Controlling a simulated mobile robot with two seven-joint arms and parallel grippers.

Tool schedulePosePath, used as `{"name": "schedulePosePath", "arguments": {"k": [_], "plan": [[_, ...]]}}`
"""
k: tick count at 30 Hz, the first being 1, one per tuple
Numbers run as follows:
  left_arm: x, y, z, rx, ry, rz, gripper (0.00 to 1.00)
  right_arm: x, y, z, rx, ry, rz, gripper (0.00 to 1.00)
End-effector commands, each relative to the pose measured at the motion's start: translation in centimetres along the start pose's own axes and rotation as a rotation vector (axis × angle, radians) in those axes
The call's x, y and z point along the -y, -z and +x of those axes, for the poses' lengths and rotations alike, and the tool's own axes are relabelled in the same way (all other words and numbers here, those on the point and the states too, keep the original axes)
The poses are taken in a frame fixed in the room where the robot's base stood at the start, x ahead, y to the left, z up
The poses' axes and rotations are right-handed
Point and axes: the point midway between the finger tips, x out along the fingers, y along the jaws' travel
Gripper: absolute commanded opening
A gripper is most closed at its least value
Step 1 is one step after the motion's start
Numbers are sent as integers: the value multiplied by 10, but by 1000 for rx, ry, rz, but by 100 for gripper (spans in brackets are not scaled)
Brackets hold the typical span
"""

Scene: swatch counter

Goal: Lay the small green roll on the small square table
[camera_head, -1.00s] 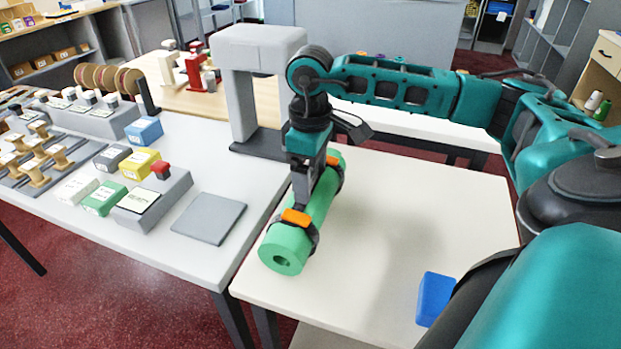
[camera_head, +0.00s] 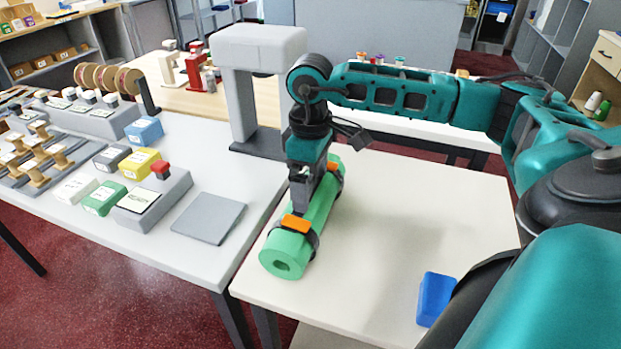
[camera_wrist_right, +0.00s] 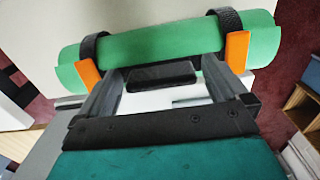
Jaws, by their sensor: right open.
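The green roll (camera_head: 319,208) is a hollow cylinder lying lengthwise over the left part of the small square table (camera_head: 430,215), which has a cream top. In the head view it appears to rest on the top, but its underside is hidden. Whether the bands belong to the gripper is unclear. My left gripper is out of view.
A blue block (camera_head: 434,298) is at the table's front right. The middle of the table is clear. A counter (camera_head: 165,262) to the left holds a flat grey pad (camera_head: 208,218), small boxes and a grey arch-shaped stand (camera_head: 240,95) near the table's back left.

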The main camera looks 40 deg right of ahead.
Motion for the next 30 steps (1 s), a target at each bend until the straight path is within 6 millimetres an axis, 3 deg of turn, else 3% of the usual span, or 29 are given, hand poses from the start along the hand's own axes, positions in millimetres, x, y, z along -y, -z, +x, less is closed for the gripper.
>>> {"name": "schedulePosePath", "arguments": {"k": [5, 12, 18, 30], "plan": [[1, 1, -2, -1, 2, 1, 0, -1, 1, -27, -5, -3, 0, 100], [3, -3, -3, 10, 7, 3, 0, 0, 1, -80, -5, -2, -1, 100], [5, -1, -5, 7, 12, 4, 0, 0, 1, -111, -2, -1, 0, 100], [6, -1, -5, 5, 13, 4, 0, 0, 0, -122, 0, 0, 0, 100]]}}
